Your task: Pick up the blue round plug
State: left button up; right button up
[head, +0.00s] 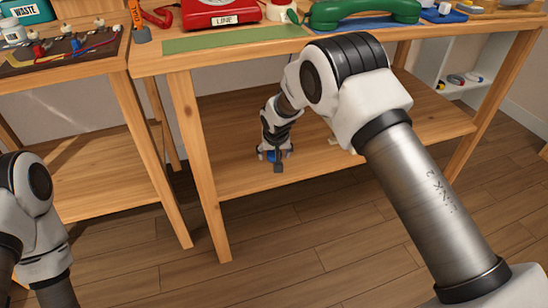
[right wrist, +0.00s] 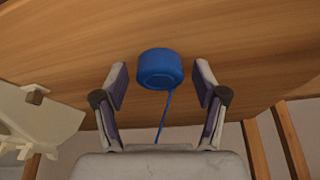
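The blue round plug (right wrist: 160,68) is a short cylinder with a thin blue cord, seen on the wooden lower shelf in the right wrist view. My right gripper (right wrist: 161,86) is open, with one finger on each side of the plug and a gap between each finger and it. In the head view my right gripper (head: 275,158) points down at the lower shelf under the workbench, with a bit of blue at its fingers. My left gripper is out of view; only part of the left arm shows at the lower left.
The lower shelf (head: 370,130) is mostly bare. A pale beige object (right wrist: 40,120) stands left of the gripper in the right wrist view. Above, the tabletop holds a red phone (head: 215,14), a green handset (head: 365,12) and a green mat (head: 232,38). A table leg (head: 200,170) stands left.

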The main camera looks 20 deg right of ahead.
jog(key=c, duration=0.7)
jog(key=shift+r, duration=0.1)
